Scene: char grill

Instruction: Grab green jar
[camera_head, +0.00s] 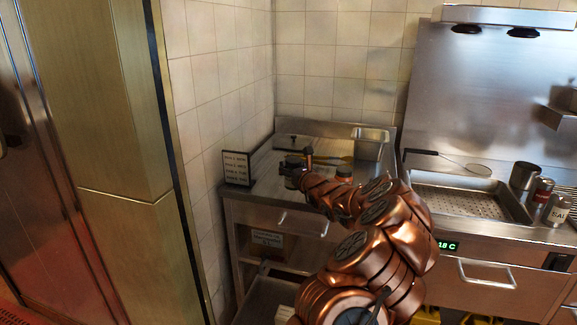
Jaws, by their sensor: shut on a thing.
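My gripper (295,169) is at the far end of my copper-coloured arm, over the left part of the steel counter. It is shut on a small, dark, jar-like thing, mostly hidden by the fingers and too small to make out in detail. I cannot make out a green colour on it, nor whether it touches the counter.
A small sign (237,168) stands at the counter's left front corner. A steel insert (370,141) is at the back right. Tiled walls close the left and back.

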